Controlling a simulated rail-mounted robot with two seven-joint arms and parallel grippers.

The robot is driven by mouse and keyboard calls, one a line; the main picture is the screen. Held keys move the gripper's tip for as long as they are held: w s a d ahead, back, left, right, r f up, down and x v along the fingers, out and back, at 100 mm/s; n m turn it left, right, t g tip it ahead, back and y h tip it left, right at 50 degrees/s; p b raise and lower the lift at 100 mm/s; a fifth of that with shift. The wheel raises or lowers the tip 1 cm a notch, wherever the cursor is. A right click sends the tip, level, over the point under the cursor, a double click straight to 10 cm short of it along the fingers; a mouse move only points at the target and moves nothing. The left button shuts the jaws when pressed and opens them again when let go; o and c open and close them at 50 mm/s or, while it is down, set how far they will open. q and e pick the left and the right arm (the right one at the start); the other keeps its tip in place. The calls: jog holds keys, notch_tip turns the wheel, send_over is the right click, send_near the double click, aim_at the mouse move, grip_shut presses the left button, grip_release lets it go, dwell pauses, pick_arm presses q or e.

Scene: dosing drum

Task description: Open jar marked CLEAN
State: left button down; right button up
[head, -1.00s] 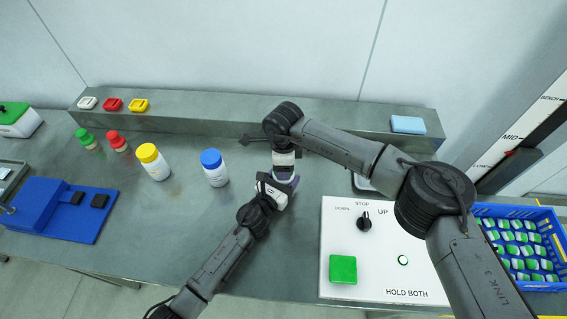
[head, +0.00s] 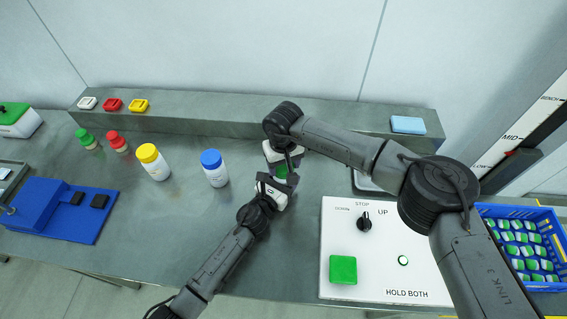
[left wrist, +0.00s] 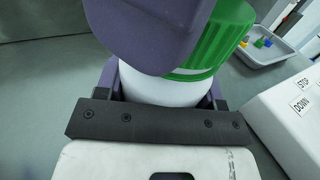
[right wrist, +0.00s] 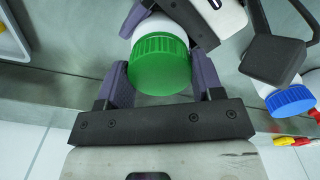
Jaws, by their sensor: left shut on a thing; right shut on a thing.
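A white jar with a ribbed green lid (head: 281,172) is between my two grippers over the bench; no marking on it is readable. My left gripper (head: 276,184) is shut on the white jar body (left wrist: 160,91), which shows in the left wrist view. My right gripper (head: 282,162) is shut on the green lid, with a purple finger on each side of the lid (right wrist: 160,66) in the right wrist view. The lid sits on the jar; whether it is loosened I cannot tell. The grippers hide much of the jar in the head view.
A blue-capped jar (head: 214,168) and a yellow-capped jar (head: 153,162) stand to the left, with small red-capped (head: 117,142) and green-capped (head: 88,139) bottles beyond. A white control panel (head: 385,265) and a blue crate (head: 555,240) are at right.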

jog(key=shift+n, duration=0.8)
jog(key=o, duration=1)
